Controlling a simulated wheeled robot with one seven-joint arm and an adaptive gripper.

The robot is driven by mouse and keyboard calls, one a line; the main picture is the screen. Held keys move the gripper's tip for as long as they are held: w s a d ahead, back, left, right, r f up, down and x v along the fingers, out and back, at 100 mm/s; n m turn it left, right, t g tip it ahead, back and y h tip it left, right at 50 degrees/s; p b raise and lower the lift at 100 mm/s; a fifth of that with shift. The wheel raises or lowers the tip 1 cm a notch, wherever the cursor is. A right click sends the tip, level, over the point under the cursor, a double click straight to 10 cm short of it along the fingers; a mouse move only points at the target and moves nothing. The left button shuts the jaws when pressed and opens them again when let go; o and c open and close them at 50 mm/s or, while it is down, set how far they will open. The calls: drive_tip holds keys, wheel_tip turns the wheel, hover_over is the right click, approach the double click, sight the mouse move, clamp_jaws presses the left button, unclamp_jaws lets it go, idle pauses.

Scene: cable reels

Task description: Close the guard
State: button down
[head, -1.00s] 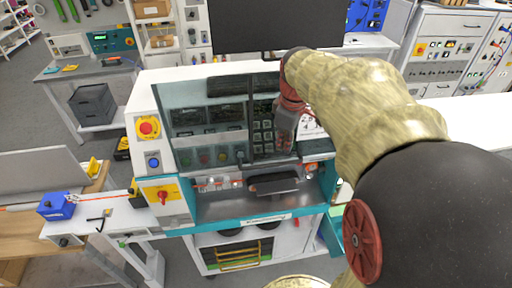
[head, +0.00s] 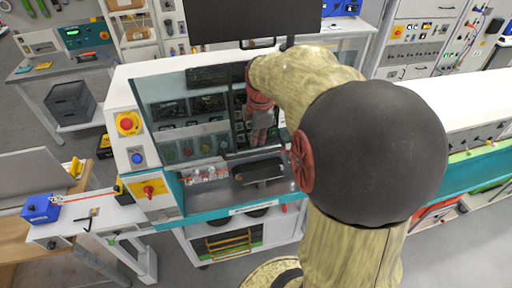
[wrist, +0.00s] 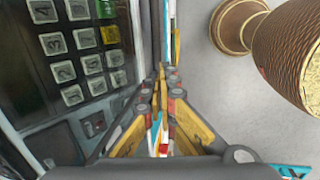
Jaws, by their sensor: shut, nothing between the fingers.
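The machine (head: 150,205) is a white and teal cabinet with a clear, dark-framed guard (head: 232,112) across its front. Panels and a keypad show behind or beside the clear pane. The lower opening, with a dark block (head: 258,170) and small parts, looks uncovered. My gripper (head: 261,137) is in front of the right part of the machine, near the guard's dark frame. In the wrist view my gripper (wrist: 160,105) has its fingers together and empty, beside the keypad (wrist: 80,55). Whether it touches the guard cannot be told. My arm hides the machine's right side.
A black monitor (head: 250,20) stands above the machine. A red emergency button (head: 128,123) and a yellow-red switch (head: 149,190) are on its left face. A blue box (head: 41,208) lies on the left bench. A long white bench is at the right.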

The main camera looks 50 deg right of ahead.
sight(256, 154)
drive_tip(key=f, duration=0.4)
drive_tip(key=w+f+p, duration=0.1)
drive_tip(key=f, duration=0.1)
drive_tip(key=shift+d, duration=0.35)
drive_tip(key=shift+f, duration=0.1)
wheel_tip(256, 154, down, 38)
drive_tip(key=b, duration=2.3)
drive_tip(key=shift+s+a, duration=0.1)
